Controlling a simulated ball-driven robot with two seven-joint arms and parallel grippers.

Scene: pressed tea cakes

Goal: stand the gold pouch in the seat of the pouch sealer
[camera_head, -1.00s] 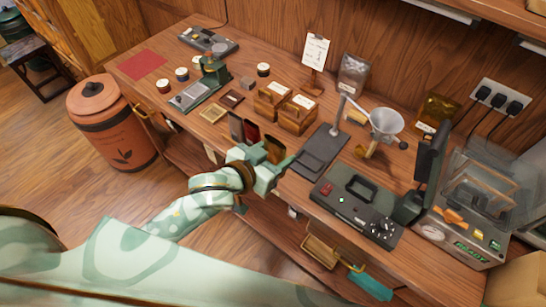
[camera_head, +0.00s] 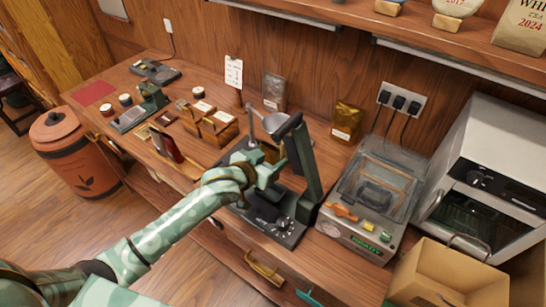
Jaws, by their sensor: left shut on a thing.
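My right gripper is not in view.
A metal funnel (camera_head: 283,125) stands close behind the gripper. A clear-lidded machine (camera_head: 372,190) stands to the right, with a cardboard box (camera_head: 440,275) and white oven (camera_head: 485,180) beyond. Another gold packet (camera_head: 347,120) stands at the wall. A red pouch (camera_head: 168,146) stands left.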

